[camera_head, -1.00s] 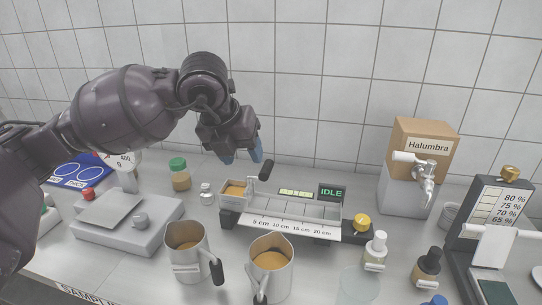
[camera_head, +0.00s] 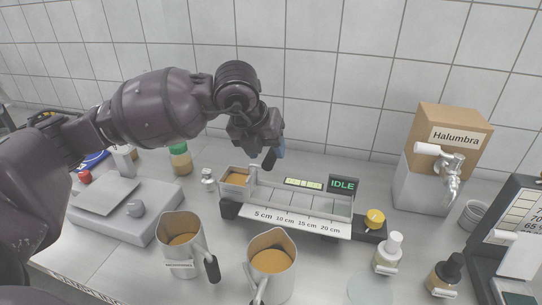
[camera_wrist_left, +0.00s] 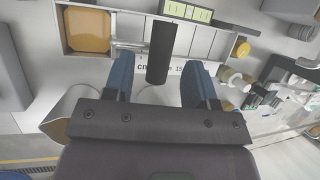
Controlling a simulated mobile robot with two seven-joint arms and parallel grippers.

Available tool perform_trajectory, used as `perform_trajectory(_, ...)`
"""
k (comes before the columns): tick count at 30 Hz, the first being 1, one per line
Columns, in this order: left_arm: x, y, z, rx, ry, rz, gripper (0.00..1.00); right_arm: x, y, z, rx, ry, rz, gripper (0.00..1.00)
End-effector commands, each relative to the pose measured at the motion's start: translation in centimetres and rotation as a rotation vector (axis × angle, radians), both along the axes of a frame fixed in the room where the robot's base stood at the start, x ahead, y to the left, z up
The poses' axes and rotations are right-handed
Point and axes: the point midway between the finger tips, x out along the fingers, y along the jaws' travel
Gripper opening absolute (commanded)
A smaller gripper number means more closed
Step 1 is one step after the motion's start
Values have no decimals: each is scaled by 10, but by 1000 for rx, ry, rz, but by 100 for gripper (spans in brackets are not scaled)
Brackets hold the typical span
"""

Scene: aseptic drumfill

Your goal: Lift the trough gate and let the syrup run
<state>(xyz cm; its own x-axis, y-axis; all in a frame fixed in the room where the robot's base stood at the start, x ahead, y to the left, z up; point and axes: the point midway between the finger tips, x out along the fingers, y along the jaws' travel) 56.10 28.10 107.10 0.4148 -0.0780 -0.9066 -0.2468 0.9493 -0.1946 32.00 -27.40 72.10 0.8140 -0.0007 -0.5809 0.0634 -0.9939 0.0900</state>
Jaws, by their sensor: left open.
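The trough (camera_head: 300,205) is a long clear-sided channel with a centimetre scale along its front. Amber syrup (camera_head: 236,179) lies in its left compartment, also seen in the left wrist view (camera_wrist_left: 88,30). The gate (camera_head: 253,173) stands at that compartment's right side, with a black handle (camera_head: 269,158). My left gripper (camera_head: 277,150) is open at the handle. In the left wrist view the black handle (camera_wrist_left: 161,45) lies between the blue fingers, with visible gaps on both sides. The rest of the channel looks empty. My right gripper is out of view.
A display reading IDLE (camera_head: 343,184) sits behind the trough, and a yellow knob (camera_head: 375,218) at its right end. A scale (camera_head: 125,210) is left; a boxed tap (camera_head: 437,165) is right.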

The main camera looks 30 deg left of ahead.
Motion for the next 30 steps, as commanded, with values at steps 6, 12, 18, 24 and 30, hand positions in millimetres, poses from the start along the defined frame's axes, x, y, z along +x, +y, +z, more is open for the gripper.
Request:
perform_trajectory(6,9,-2,-21,0,1,0,52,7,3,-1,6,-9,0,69)
perform_trajectory(12,12,-2,-25,0,0,-1,52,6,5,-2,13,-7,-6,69)
perform_trajectory(18,12,-2,-24,0,-1,-1,52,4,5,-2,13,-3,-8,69)
perform_trajectory(24,11,-2,-24,0,-1,-1,21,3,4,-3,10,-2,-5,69)
perform_trajectory(30,11,-2,-24,-1,-1,0,0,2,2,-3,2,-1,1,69)
